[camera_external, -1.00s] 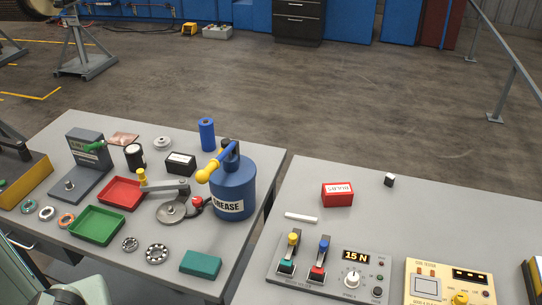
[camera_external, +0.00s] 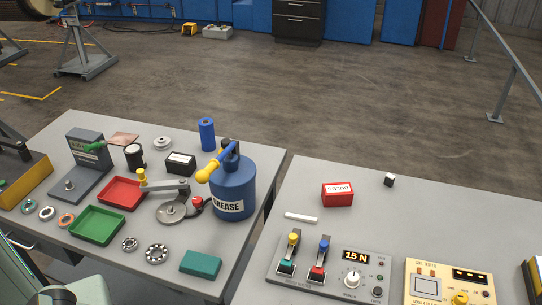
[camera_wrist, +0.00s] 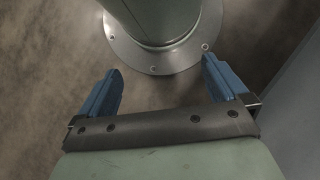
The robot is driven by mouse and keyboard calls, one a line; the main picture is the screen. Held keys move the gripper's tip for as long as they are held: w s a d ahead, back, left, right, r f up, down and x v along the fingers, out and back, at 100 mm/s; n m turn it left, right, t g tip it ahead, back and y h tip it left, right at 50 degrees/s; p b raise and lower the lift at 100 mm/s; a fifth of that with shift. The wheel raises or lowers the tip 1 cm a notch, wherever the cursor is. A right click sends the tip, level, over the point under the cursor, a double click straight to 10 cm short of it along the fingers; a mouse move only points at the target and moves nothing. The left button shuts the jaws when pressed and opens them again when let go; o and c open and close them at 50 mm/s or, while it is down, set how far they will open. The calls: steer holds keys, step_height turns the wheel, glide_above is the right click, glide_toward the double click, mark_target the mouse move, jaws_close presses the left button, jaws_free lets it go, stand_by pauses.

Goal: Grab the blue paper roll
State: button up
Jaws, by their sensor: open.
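The blue paper roll (camera_external: 207,134) stands upright near the back right of the left table, behind the blue grease can (camera_external: 233,190). It is plainly visible in the external view and not in the wrist view. My gripper (camera_wrist: 162,88) shows in the wrist view with its two blue fingers wide apart and nothing between them. It points down at the floor and a round bolted base plate, away from the roll. In the external view the fingers are not visible; only a pale green part of my arm shows at the lower left.
A black box (camera_external: 181,163) and a white spool (camera_external: 162,143) are left of the roll. The grease can's yellow-ended handle (camera_external: 208,171) rises in front. Red (camera_external: 122,194) and green trays (camera_external: 97,225) lie nearer. A second table (camera_external: 420,215) stands right, across a gap.

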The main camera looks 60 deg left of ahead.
stand_by(0.4)
steer(key=shift+c, duration=0.8)
